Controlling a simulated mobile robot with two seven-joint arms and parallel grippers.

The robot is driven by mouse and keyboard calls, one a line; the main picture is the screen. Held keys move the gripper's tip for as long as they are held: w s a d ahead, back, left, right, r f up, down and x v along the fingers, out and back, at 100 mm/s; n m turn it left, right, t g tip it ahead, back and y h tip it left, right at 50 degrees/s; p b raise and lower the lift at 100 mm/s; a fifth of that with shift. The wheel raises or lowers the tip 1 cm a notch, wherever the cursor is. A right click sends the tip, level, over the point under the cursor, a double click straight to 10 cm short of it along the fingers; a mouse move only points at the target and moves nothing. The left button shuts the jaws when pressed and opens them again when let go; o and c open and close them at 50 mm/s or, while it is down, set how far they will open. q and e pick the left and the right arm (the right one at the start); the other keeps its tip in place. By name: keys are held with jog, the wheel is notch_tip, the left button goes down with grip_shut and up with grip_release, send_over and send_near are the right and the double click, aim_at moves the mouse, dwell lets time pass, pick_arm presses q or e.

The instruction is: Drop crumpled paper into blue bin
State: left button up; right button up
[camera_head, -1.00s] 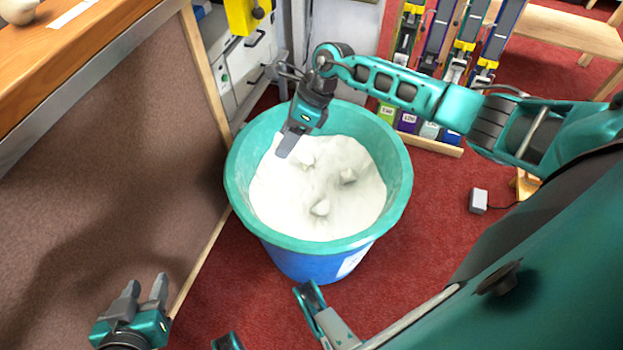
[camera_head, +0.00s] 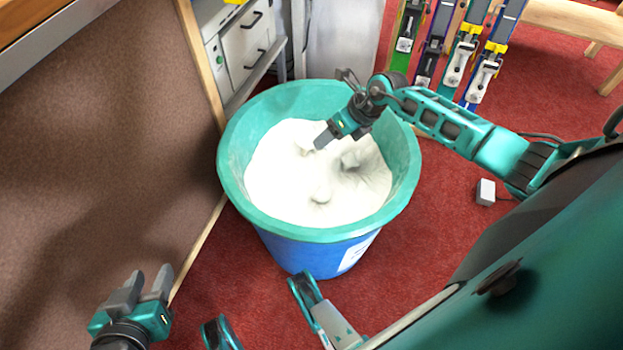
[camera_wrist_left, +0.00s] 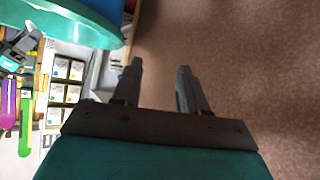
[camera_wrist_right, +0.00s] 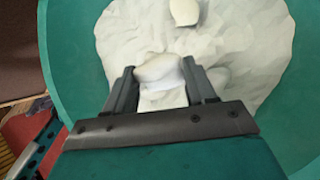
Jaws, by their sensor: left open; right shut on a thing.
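The blue bin (camera_head: 310,252) stands on the red floor, with a teal rim and inside and a pale label at its front. White, paper-like filling with several lumps (camera_head: 321,192) covers its inside. My right gripper (camera_head: 324,138) is over the bin's mouth, pointing down. In the right wrist view its fingers (camera_wrist_right: 161,75) are closed on a white crumpled paper (camera_wrist_right: 160,68), which blends with the white filling behind it. How high it is above the filling is hard to tell. My left gripper (camera_head: 149,284) is open and empty at the lower left, apart from the bin.
A brown panel (camera_head: 110,150) with a wooden edge stands left of the bin. A grey drawer unit (camera_head: 245,50) is behind it. Colourful upright racks (camera_head: 445,50) and a wooden bench (camera_head: 570,22) stand at the back right. A small grey box (camera_head: 486,192) lies on the floor.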

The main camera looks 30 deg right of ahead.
jog(key=shift+f, duration=0.35)
pick_arm(q)
jog(key=shift+w+d+r, duration=0.1)
jog(key=shift+w+r, duration=0.05)
jog(key=shift+w, duration=0.1)
pick_arm(e)
jog(key=o, duration=1.1)
jog(key=shift+r, duration=0.15)
jog(key=shift+s+d+r, duration=0.1)
jog(key=shift+d+r, duration=0.1)
jog(key=shift+r, duration=0.1)
pick_arm(q)
jog(key=r+p, duration=0.1)
jog(key=p, duration=0.1)
jog(key=a+r+p, duration=0.1)
jog(key=p, duration=0.1)
jog(key=shift+s+a+y+p, duration=0.25)
jog(key=shift+a+y+p, duration=0.05)
pick_arm(e)
jog(key=v, duration=1.2)
